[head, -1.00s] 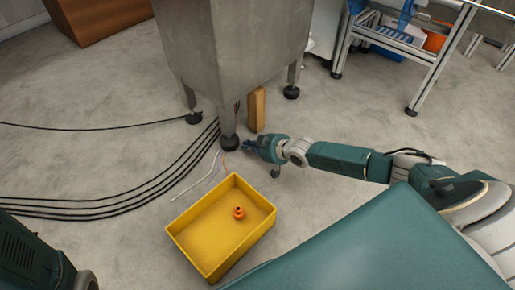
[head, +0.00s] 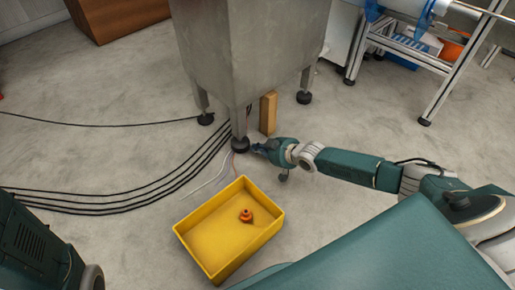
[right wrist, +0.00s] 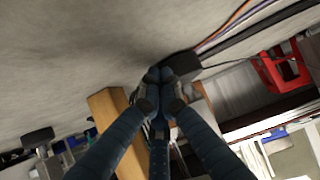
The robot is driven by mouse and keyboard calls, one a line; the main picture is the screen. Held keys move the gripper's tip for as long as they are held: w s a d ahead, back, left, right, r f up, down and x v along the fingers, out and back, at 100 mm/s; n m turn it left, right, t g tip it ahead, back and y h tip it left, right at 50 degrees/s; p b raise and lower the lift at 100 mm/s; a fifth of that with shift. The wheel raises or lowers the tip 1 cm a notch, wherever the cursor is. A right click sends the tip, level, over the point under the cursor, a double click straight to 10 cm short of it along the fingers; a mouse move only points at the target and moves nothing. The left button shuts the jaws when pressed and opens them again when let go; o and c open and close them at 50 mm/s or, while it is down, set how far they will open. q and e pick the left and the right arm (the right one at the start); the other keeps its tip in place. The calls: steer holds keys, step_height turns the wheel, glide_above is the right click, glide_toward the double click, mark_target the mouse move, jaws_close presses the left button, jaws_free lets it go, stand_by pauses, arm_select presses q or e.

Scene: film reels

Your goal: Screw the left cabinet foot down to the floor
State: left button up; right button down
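A grey metal cabinet (head: 235,60) stands on dark round feet. Its front foot (head: 240,144) rests on the floor; another foot (head: 205,119) is further back on the left and a third (head: 304,97) on the right. My right gripper (head: 260,149) is low over the floor, just right of the front foot. In the right wrist view its blue fingers (right wrist: 162,76) come together at the tips, against or just in front of the dark foot (right wrist: 183,65); exact contact cannot be told. Part of my left arm shows at lower left, but its gripper is out of view.
An upright wooden block (head: 268,113) stands behind my right gripper. Black cables (head: 150,183) run along the floor to the left, with thin light wires near the foot. A yellow tray (head: 196,257) holds an orange part (head: 246,215). A metal-framed table (head: 440,90) stands at right.

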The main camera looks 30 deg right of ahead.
steer(key=shift+w+a, duration=0.15)
steer(key=shift+w, duration=0.05)
stand_by(0.5)
steer(key=shift+w+a, duration=0.25)
